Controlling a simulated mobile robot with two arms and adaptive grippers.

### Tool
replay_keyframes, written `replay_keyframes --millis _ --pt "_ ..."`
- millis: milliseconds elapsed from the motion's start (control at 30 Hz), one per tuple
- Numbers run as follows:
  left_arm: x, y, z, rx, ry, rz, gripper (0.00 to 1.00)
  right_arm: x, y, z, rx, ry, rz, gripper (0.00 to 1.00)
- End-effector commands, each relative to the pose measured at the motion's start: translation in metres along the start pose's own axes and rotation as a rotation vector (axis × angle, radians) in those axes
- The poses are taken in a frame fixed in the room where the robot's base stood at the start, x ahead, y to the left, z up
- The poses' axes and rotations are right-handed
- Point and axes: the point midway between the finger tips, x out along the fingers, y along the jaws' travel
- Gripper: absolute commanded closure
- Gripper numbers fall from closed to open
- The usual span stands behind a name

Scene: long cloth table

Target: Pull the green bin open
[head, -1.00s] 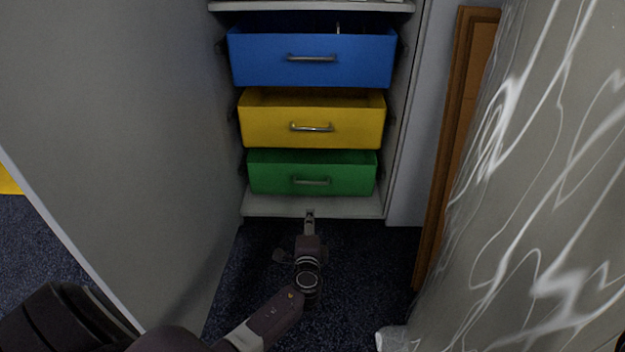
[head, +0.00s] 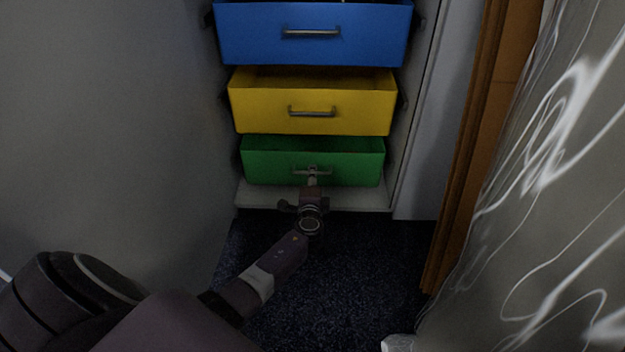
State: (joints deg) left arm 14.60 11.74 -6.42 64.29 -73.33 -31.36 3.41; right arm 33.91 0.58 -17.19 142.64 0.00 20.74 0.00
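The green bin (head: 262,164) is the lowest of three coloured drawers in a narrow cabinet, with a metal bar handle (head: 300,171) on its front. My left gripper (head: 312,173) reaches in from the lower left, and its tip overlaps the middle of the green bin's handle. The fingers are small and seen from behind, so I cannot tell whether they are closed on the handle. My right gripper is not in view.
The yellow bin (head: 262,106) and the blue bin (head: 250,38) sit above the green one. A grey panel (head: 110,130) stands on the left. A brown wooden panel (head: 480,130) and a patterned grey cloth (head: 560,230) are on the right. Dark carpet (head: 350,270) lies clear before the cabinet.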

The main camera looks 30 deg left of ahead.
Motion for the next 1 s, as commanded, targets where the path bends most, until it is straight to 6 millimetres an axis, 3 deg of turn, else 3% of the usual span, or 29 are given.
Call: replay_keyframes --millis 367,600,1000 --pt "0.0092 -0.0008 0.0007 -0.001 -0.001 0.0 0.75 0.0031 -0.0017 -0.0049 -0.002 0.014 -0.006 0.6" --pt "0.009 -0.0006 0.0006 -0.001 -0.001 0.0 0.99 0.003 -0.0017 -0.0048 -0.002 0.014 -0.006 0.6" --pt "0.0088 -0.0002 0.0005 -0.001 -0.001 0.001 1.0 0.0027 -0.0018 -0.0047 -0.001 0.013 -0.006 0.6"
